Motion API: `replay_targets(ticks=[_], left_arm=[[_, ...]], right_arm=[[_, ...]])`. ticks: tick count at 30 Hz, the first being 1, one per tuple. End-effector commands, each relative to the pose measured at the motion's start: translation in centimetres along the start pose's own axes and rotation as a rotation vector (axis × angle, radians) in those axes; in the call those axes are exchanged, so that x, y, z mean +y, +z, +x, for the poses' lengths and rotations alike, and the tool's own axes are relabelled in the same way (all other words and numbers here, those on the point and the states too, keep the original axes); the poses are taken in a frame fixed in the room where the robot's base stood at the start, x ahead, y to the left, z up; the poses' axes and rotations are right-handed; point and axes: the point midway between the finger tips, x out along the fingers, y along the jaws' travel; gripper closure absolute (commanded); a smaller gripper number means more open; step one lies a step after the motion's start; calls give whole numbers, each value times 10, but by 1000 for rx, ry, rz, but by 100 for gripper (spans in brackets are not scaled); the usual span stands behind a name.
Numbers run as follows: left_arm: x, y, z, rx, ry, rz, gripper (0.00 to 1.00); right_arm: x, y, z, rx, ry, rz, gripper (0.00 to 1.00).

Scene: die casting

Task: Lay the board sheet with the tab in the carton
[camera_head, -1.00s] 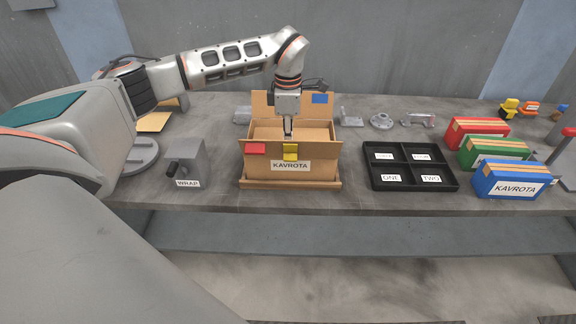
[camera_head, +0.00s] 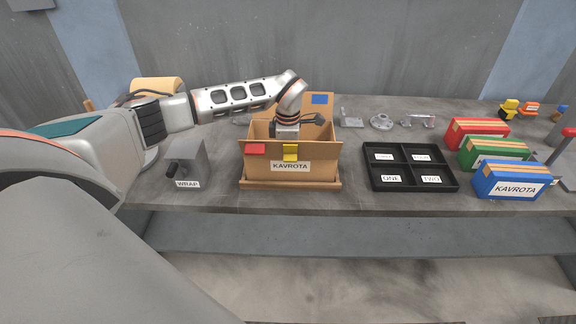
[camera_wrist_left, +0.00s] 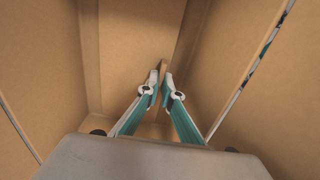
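The carton (camera_head: 262,169), labelled KAVROTA, stands open on the table with a red and a yellow tag on its front edge. My left gripper points down inside it, and its front wall hides the fingers in the head view. In the left wrist view, the left gripper (camera_wrist_left: 161,88) has its fingertips close together on a thin upright tan tab (camera_wrist_left: 164,70). A flat tan board sheet (camera_wrist_left: 130,45) appears below the tab, between the carton walls (camera_wrist_left: 40,55). Its exact contact with the carton floor cannot be told. My right gripper is not in view.
A grey WRAP block (camera_head: 189,160) stands left of the carton. A black divided tray (camera_head: 410,187) lies to the right, then red, green and blue boxes (camera_head: 512,181). Several metal castings (camera_head: 381,122) lie behind. The carton's back flap (camera_head: 318,103) stands up.

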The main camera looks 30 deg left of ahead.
Motion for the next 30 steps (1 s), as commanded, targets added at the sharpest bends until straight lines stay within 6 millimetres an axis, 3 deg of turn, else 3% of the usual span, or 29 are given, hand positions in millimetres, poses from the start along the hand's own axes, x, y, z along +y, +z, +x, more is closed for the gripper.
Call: replay_targets(ticks=[4,6,7,19,23,30], left_arm=[[0,0,3,1,0,0,100],[0,0,3,0,0,0,82],[0,0,3,0,0,0,78],[0,0,-1,0,0,0,78],[2,0,-17,-2,4,0,78],[2,0,-67,-2,5,0,78]], right_arm=[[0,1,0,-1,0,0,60],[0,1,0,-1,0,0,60],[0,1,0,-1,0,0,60],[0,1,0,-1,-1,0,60],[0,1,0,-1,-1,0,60],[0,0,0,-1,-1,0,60]])
